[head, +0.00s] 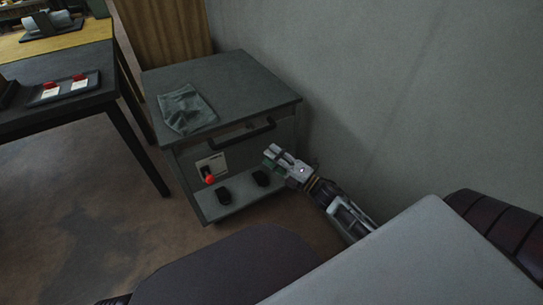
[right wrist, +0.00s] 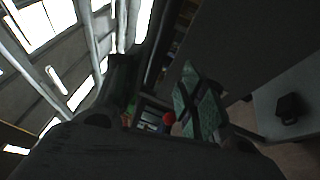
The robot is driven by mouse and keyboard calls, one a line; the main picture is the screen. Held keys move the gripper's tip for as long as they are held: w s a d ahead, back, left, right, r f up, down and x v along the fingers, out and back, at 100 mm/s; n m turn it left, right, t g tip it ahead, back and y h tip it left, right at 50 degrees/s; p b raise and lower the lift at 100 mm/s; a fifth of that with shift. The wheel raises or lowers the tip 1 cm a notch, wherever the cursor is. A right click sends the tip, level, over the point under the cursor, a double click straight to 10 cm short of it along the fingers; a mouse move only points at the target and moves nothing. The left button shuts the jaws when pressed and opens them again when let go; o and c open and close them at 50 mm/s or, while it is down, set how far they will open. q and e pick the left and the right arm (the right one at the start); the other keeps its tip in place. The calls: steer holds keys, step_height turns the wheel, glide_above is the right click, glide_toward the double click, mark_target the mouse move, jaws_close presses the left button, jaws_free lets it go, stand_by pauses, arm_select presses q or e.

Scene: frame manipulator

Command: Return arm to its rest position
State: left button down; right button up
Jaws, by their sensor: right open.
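My right arm (head: 345,212) reaches in from the lower right of the head view. Its gripper (head: 281,160) is in front of the right part of a grey cabinet, near the black handle (head: 242,134). The right gripper is open, and I see nothing held in it. My left gripper does not show in either view.
The grey cabinet (head: 245,83) carries a folded grey cloth (head: 186,108) on top. A dark table (head: 50,113) with a tray stands left. A grey wall (head: 400,80) rises behind my arm.

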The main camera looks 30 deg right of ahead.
stand_by(0.5)
